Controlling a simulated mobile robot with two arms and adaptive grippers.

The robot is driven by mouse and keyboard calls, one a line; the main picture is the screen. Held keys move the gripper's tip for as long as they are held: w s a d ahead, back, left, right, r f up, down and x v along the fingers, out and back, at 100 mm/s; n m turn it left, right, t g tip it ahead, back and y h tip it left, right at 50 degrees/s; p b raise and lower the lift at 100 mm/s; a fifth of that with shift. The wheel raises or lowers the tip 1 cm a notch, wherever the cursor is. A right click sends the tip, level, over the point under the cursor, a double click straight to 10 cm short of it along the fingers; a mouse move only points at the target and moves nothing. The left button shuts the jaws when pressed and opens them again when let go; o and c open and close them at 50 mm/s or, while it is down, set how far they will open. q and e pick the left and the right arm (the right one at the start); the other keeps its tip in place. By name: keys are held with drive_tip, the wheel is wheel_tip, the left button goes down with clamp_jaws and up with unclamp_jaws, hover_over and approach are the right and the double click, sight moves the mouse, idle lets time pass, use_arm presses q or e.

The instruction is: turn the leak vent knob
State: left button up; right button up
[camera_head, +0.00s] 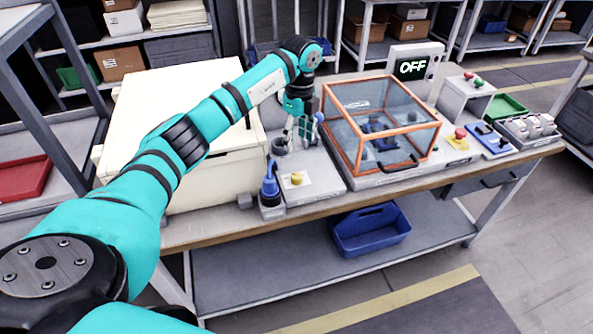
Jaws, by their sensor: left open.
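My left gripper (298,138) reaches down over the grey panel at the left of the orange-framed box. Its fingers are open and point down, with a small grey round fitting (279,146) just left of them. A small blue knob-like part (319,117) shows right beside the gripper; I cannot tell whether they touch. A yellow knob (296,178) sits on a pale plate in front, apart from the fingers. I cannot tell which of these is the leak vent knob. My right gripper is not in view.
A clear box with an orange frame (430,127) stands close right of the gripper. A large cream case (215,165) fills the bench's left. A blue-topped tool (269,185) stands at the front edge. A red button (460,133) is further right.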

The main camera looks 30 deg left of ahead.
sight(296, 175)
use_arm(q)
drive_tip(key=f, duration=0.4)
drive_tip(key=f+p, duration=0.1)
drive_tip(key=f, duration=0.7)
drive_tip(key=shift+s+f+p, duration=0.3)
clamp_jaws()
